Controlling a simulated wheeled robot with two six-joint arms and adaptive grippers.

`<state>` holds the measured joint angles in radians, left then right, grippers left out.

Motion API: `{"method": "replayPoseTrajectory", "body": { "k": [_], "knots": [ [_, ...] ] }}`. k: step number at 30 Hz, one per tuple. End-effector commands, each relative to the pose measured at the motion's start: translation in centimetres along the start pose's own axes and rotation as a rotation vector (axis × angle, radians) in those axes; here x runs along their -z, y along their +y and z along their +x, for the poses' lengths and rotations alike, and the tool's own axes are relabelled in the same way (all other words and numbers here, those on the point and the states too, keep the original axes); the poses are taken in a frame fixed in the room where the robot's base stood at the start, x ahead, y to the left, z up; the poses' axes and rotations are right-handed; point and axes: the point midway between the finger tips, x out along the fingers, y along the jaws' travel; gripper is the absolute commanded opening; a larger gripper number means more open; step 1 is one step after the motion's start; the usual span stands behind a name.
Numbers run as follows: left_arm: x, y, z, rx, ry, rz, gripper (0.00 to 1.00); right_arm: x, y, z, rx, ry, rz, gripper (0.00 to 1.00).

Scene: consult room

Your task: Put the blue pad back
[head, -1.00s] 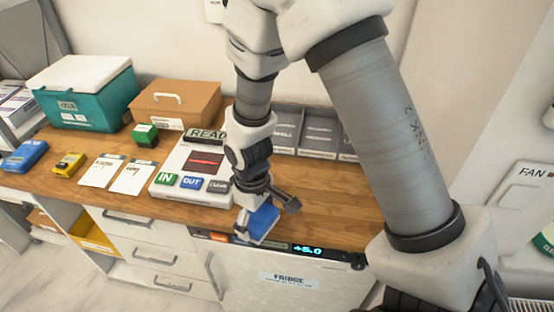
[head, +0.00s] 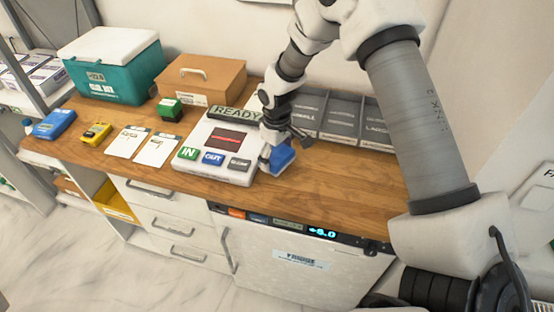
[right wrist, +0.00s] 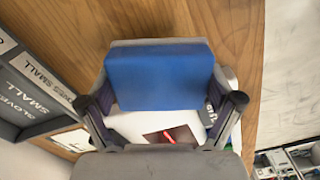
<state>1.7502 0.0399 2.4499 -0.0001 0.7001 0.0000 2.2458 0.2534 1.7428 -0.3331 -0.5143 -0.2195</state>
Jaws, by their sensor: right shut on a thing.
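The blue pad (head: 281,158) is in my right gripper (head: 284,148), at the right edge of the white scanner unit (head: 231,130) on the wooden counter. In the right wrist view the blue pad (right wrist: 160,78) spans the space between the fingers of my right gripper (right wrist: 163,103), with the scanner unit (right wrist: 130,122) and its red-lined screen partly showing behind it. I cannot tell whether the pad touches the counter. My left gripper is not in view.
Grey labelled bins (head: 345,125) stand behind my right arm. A brown box (head: 205,82), teal cooler (head: 112,80), green block (head: 168,108), two cards (head: 157,149), yellow device (head: 96,133) and blue device (head: 54,124) lie left. Bare counter (head: 340,195) is at front right, above the fridge (head: 290,262).

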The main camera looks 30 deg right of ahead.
Motion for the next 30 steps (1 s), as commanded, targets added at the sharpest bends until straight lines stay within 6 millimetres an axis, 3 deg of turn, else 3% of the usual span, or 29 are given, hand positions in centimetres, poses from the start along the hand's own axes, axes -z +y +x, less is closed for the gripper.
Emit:
{"method": "replayPoseTrajectory", "body": {
  "k": [7, 17, 18, 30],
  "knots": [
    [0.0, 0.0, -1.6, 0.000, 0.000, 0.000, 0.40, 0.1, 0.1, 3.2, 0.000, -0.002, -0.002, 0.40],
    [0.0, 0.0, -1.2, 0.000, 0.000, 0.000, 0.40, 0.1, 0.1, 3.9, 0.000, 0.000, -0.001, 0.40],
    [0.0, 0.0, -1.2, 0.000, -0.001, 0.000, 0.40, 0.1, 0.1, 3.8, 0.000, 0.000, -0.001, 1.00],
    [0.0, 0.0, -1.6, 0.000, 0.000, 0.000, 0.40, 0.1, 0.1, 3.3, 0.000, 0.001, -0.001, 1.00]
  ]
}}
